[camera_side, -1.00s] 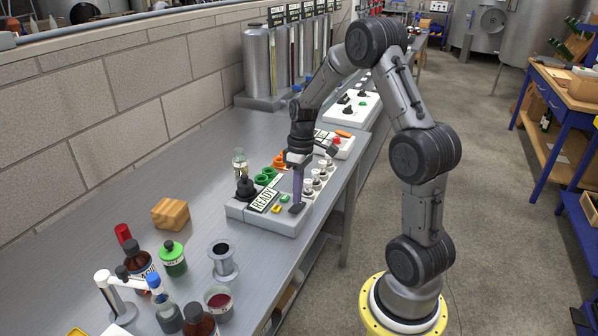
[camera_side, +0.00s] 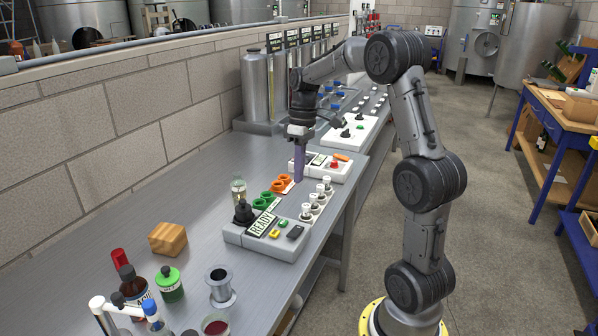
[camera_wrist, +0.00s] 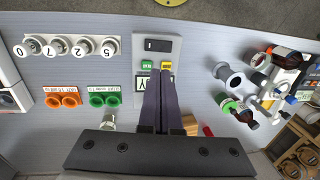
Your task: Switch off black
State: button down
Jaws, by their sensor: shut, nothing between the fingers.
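The black rocker switch (camera_side: 295,232) sits at the right end of a pale grey control box (camera_side: 235,238), beside a green button (camera_side: 284,223) and a yellow button (camera_side: 274,234). In the wrist view the black rocker (camera_wrist: 158,45) is in plain sight with a small light mark on it. I cannot tell which side of it is pressed down. My gripper (camera_side: 299,180) is shut and empty, its purple fingers pointing down, clear above the bench and beyond the box. In the wrist view the fingers (camera_wrist: 160,85) overlap the READY display, hiding part of it.
White dials (camera_side: 306,211), green rings (camera_side: 262,202) and orange rings (camera_side: 281,184) lie close behind. A wooden block (camera_side: 168,238) and bottles stand nearer the front. Bare bench lies between.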

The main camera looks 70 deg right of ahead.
aim_at(293, 234)
jog(key=shift+a, duration=0.65)
jog(key=f, duration=0.4)
jog(key=a+f, duration=0.1)
jog(key=f, duration=0.4)
jog(key=a+f, duration=0.1)
jog(key=f, duration=0.4)
jog(key=shift+a, duration=0.1)
jog(key=shift+r, duration=0.1)
